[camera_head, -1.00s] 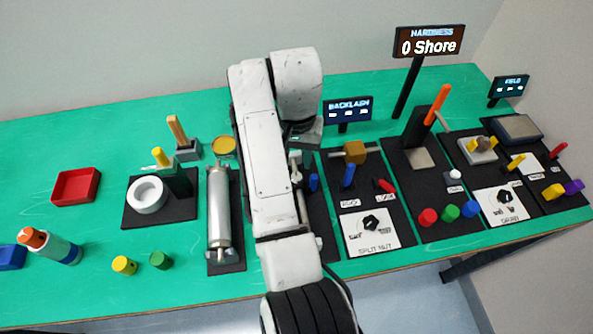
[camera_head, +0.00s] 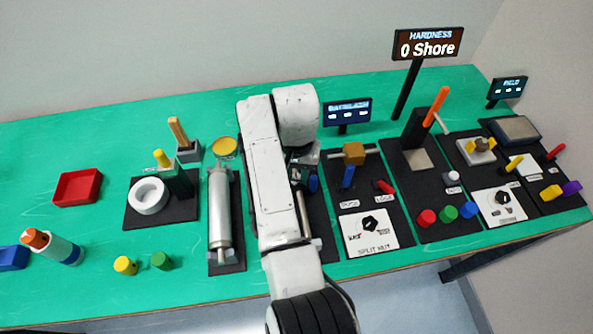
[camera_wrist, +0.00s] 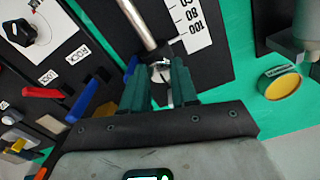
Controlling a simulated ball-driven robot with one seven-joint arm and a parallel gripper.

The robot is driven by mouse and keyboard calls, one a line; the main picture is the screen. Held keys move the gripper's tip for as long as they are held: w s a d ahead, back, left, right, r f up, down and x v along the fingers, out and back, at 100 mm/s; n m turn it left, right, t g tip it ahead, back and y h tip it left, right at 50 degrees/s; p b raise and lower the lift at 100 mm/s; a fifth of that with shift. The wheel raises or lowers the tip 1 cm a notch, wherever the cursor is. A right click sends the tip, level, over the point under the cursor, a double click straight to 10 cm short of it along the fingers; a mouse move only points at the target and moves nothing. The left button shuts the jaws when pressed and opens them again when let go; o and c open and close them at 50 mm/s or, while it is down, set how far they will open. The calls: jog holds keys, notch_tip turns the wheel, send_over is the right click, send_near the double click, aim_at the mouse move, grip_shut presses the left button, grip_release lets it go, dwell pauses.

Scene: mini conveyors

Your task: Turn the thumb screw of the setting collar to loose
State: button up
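The setting collar (camera_wrist: 160,70) shows in the wrist view as a small bright metal piece at the end of a silver rod (camera_wrist: 136,22). My gripper (camera_wrist: 161,84) has its two dark green fingers apart, one on each side of this piece. A gap shows between the fingers, and I cannot tell whether either touches the metal. The thumb screw is not clearly distinguishable from the collar. In the head view my arm hides the fingertips and the collar; part of the rod (camera_head: 304,212) shows beside the arm.
A scale plate (camera_wrist: 190,25) marked 80 and 100 lies beside the rod. A blue lever (camera_wrist: 86,100) and a red lever (camera_wrist: 45,92) stand to the left in the wrist view.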

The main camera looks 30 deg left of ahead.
grip_shut()
jog(key=shift+r+n+p, duration=0.1)
jog(key=shift+n+p, duration=0.25)
jog(key=shift+n, duration=0.05)
jog(key=n+p, duration=0.2)
jog(key=n, duration=0.2)
jog(key=n+p, duration=0.2)
jog(key=n, duration=1)
jog(key=shift+n+p, duration=0.3)
jog(key=shift+p, duration=0.05)
jog(key=n, duration=0.5)
